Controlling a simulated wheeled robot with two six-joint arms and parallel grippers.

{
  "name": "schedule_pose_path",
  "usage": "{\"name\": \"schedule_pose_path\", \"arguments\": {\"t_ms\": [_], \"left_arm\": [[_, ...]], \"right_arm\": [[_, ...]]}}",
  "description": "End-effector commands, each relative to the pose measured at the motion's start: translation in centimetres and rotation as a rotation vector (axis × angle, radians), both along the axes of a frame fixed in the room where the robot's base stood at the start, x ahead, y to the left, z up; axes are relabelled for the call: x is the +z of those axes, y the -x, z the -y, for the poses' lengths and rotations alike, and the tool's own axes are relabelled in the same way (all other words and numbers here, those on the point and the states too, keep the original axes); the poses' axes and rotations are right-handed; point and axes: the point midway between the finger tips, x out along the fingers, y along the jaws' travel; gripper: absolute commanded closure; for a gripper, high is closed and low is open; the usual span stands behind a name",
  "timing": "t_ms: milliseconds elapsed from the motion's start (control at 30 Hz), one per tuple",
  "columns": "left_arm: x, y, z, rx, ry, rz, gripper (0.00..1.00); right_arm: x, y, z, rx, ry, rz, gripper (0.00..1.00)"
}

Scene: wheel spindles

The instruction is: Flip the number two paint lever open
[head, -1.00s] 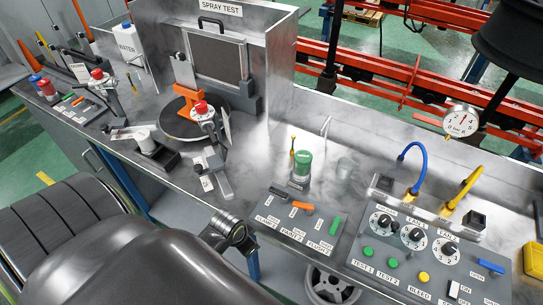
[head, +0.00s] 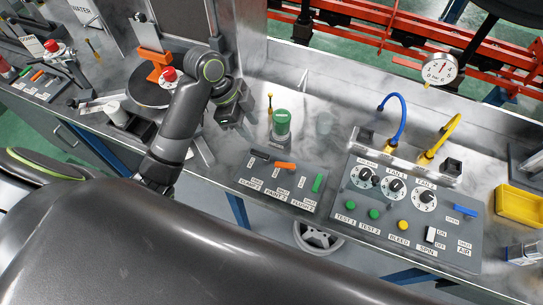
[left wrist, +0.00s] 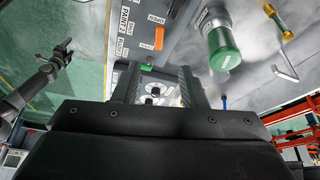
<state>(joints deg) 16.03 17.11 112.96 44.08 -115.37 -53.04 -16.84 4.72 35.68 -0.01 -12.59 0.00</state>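The number two panel (head: 250,180) carries three levers. The orange lever (head: 285,165) is the middle one, above the PAINT 2 label, between a black lever (head: 259,155) and a green lever (head: 317,183). It also shows in the left wrist view (left wrist: 159,38), beside an OPEN label. My left gripper (head: 235,108) is above the bench, behind and left of this panel, apart from the levers. In the left wrist view its two fingers (left wrist: 158,76) stand apart with nothing between them. My right gripper (left wrist: 58,58) appears small at the left; its fingers are unclear.
A green-capped jar (head: 281,124) stands behind the levers, near the left gripper. A turntable (head: 150,92) with an orange-based fixture is at left.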

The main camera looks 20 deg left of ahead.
Motion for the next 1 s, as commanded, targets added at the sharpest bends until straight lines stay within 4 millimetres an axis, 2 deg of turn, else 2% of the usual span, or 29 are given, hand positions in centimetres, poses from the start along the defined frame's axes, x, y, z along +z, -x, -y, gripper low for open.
{"name": "schedule_pose_path", "arguments": {"t_ms": [333, 400, 733, 1000], "left_arm": [[-5.9, -0.4, 2.2, 0.004, 0.004, -0.002, 0.62], [-6.7, -0.5, 2.8, 0.006, 0.007, -0.007, 0.62], [-13.0, -1.0, 5.3, 0.006, 0.002, -0.006, 0.62], [-15.4, -1.3, 6.2, 0.006, 0.001, -0.003, 0.62]], "right_arm": [[-4.3, 1.1, -0.5, -0.005, -0.006, -0.014, 0.27], [-3.2, 1.0, -0.6, -0.005, -0.007, -0.013, 0.27], [-2.4, 0.7, -0.5, -0.003, -0.006, -0.009, 0.27], [-2.2, 0.7, -0.2, -0.003, -0.003, -0.010, 0.27]]}}
